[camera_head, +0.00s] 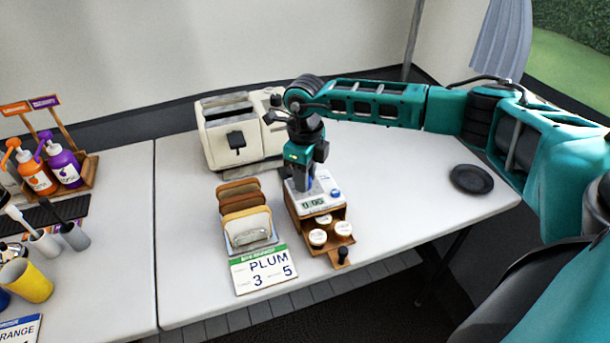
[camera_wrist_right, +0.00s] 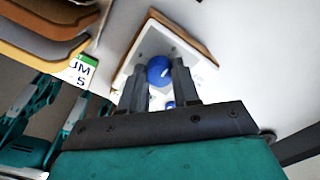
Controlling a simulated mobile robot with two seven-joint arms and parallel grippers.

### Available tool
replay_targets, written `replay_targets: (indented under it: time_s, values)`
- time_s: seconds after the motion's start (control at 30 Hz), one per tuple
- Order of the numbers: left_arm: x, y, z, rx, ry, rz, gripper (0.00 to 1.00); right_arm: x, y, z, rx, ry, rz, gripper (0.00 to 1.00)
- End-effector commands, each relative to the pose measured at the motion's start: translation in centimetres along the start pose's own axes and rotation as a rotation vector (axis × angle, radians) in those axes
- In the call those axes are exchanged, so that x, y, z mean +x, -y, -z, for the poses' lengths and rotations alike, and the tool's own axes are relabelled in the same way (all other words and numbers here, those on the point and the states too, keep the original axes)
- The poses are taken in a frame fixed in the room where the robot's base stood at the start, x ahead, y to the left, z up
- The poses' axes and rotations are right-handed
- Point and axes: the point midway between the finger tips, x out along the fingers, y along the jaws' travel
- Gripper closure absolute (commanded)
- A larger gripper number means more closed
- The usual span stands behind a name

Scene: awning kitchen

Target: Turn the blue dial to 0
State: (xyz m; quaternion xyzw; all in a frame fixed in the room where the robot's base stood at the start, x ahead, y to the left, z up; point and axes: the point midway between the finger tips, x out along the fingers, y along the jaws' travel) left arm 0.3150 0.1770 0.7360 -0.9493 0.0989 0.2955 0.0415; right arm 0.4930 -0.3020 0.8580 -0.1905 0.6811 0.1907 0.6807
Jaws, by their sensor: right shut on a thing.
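The blue dial (camera_wrist_right: 159,70) is a round knob on the white face of a small timer device, seen in the right wrist view. My right gripper (camera_wrist_right: 158,76) has its two dark fingers on either side of the dial and is shut on it. In the head view my right gripper (camera_head: 303,180) points down onto the back of the timer (camera_head: 318,198) and hides the dial. The timer's small display shows digits like 0:00, but the last one is too small to read surely. A smaller blue button (camera_head: 336,193) sits beside the display. My left gripper is not in view.
The timer rests on a wooden box (camera_head: 338,216) holding several white-lidded jars. Bread slices (camera_head: 243,205) in a rack and a PLUM sign (camera_head: 264,270) stand close on the left. A cream toaster (camera_head: 228,135) is behind. Table right of the box is clear up to a black plate (camera_head: 471,179).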

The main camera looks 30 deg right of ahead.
Motion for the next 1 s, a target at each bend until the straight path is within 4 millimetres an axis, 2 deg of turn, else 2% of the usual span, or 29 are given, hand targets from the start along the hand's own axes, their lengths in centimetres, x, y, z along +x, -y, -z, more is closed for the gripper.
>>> replay_targets:
  time_s: [0.5,0.53,0.8,1.0]
  values:
    - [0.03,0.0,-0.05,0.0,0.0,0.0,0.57,-0.1,0.06,-0.01,-0.02,0.001,0.002,0.99]
    - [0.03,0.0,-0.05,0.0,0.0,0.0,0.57,-0.09,0.06,-0.01,-0.02,0.001,0.002,0.68]
    - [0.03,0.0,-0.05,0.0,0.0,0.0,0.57,-0.05,0.04,0.0,-0.019,0.001,0.001,0.43]
    - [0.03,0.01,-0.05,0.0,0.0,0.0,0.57,-0.04,0.02,0.0,-0.019,0.0,0.001,0.43]
